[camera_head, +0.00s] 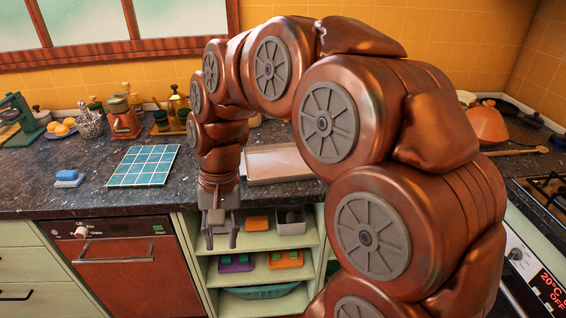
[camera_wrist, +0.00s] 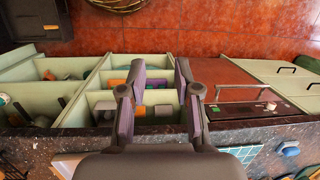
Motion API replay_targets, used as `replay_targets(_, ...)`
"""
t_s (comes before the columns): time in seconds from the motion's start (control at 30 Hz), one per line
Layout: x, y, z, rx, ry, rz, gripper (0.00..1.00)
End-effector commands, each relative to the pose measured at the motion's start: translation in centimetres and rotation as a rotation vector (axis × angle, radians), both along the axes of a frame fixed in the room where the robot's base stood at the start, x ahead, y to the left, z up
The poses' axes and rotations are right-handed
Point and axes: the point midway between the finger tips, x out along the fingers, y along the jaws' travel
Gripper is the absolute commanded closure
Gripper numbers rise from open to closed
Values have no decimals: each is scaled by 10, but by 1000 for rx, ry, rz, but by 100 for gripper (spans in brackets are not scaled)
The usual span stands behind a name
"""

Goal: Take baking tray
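A shallow, pale rectangular baking tray (camera_head: 278,164) lies flat on the dark countertop, right of my gripper. My arm covers part of its right side. In the wrist view a pale edge of the tray (camera_wrist: 66,163) seems to show at the lower left. My gripper (camera_head: 221,234) points down in front of the counter's front edge, before the open shelves. In the wrist view my gripper (camera_wrist: 160,75) has its two fingers spread apart, with nothing between them. It is apart from the tray.
The dark countertop (camera_head: 90,200) holds a blue tiled board (camera_head: 144,166), a blue sponge (camera_head: 68,176) and jars at the back. Open green shelves (camera_head: 262,273) with orange and purple containers lie below. A red-brown dishwasher (camera_head: 125,270) is left; a stove (camera_head: 548,195) is right.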

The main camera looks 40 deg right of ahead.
Motion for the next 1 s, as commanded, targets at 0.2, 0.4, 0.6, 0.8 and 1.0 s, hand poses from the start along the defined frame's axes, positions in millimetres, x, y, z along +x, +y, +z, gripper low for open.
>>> replay_targets(0.2,63,-45,12,58,14,-285,68)
replay_targets(0.4,109,-104,13,106,37,-565,68)
replay_targets(0.6,140,-178,4,148,70,-862,68)
replay_targets(0.8,150,-261,-13,180,111,-1168,68)
replay_targets(1.0,143,-330,-32,196,147,-1418,68)
